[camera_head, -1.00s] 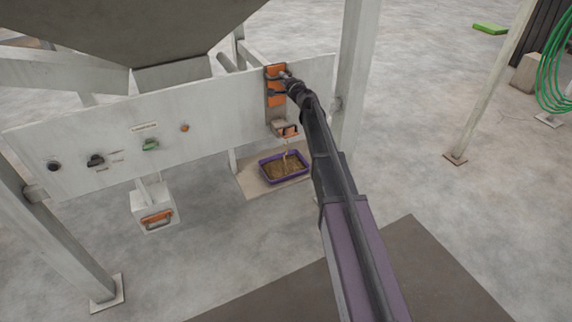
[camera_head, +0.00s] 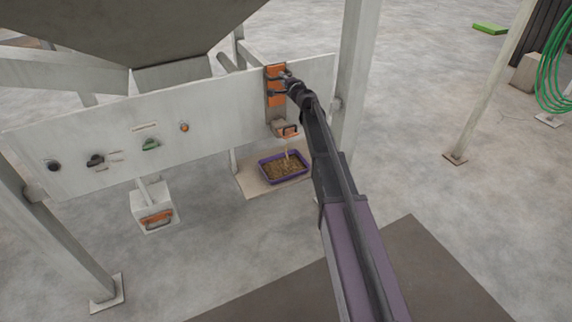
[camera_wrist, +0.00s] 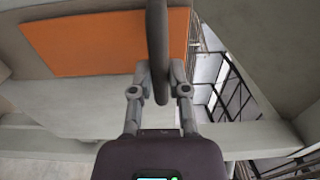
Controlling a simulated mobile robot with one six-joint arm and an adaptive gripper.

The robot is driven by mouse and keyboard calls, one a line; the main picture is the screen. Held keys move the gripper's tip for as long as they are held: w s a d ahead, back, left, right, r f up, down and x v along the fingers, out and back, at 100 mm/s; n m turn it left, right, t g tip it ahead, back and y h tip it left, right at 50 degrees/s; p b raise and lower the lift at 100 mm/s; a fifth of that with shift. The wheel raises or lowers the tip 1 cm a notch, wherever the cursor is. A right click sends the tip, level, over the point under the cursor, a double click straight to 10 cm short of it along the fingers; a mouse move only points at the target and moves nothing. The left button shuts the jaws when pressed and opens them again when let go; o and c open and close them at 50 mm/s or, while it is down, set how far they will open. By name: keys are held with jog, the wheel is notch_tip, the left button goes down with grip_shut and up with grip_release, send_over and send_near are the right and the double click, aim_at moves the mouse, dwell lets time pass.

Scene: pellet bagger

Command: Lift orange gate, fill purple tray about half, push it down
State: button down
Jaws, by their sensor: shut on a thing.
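The orange gate (camera_head: 276,99) is on the right end of the pale panel. My gripper (camera_head: 283,82) is at it. In the wrist view my gripper (camera_wrist: 160,80) is shut on a dark upright bar, the gate handle (camera_wrist: 157,40), in front of an orange plate (camera_wrist: 105,43). Below the gate, a spout (camera_head: 285,129) lets a thin stream of tan pellets (camera_head: 286,148) fall. The purple tray (camera_head: 262,171) stands under the spout, and pellets (camera_head: 283,167) cover its floor. Their exact depth is hard to tell.
The panel (camera_head: 100,150) also carries a green knob (camera_head: 150,144), a black knob (camera_head: 95,160) and a small orange button (camera_head: 184,127). A steel post (camera_head: 355,75) stands right of the gate.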

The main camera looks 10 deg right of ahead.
jog(key=shift+f, duration=0.15)
notch_tip(320, 180, down, 5)
jog(key=b, duration=0.5)
jog(key=c, duration=0.8)
grip_release()
jog(key=shift+r, duration=0.4)
jog(key=o, duration=0.4)
jog(key=shift+c, duration=0.2)
jog(key=shift+s, duration=0.1)
jog(key=v, duration=0.7)
